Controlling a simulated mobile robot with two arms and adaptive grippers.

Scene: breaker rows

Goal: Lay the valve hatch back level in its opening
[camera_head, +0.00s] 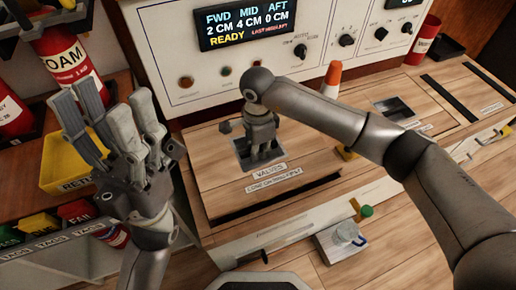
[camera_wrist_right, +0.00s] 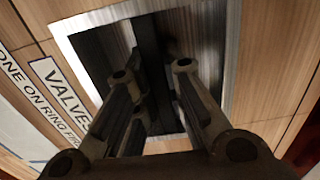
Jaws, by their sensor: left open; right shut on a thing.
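The valve hatch (camera_head: 222,190) is a wooden panel with a "VALVES" label (camera_head: 268,171) and a metal-framed recess (camera_head: 240,153). A dark gap or shadow runs along its front edge; I cannot tell exactly how level it lies. My right gripper (camera_head: 262,152) reaches down into the recess and is shut on a dark bar (camera_wrist_right: 148,50), apparently the hatch's handle. In the right wrist view, the fingers (camera_wrist_right: 150,95) stand on both sides of this bar inside the recess (camera_wrist_right: 225,70). My left gripper (camera_head: 112,120) is open and empty, raised to the left of the hatch.
The control panel (camera_head: 230,75) with a lit display stands behind the hatch. A yellow bin (camera_head: 68,168) and red extinguishers (camera_head: 66,60) are left.

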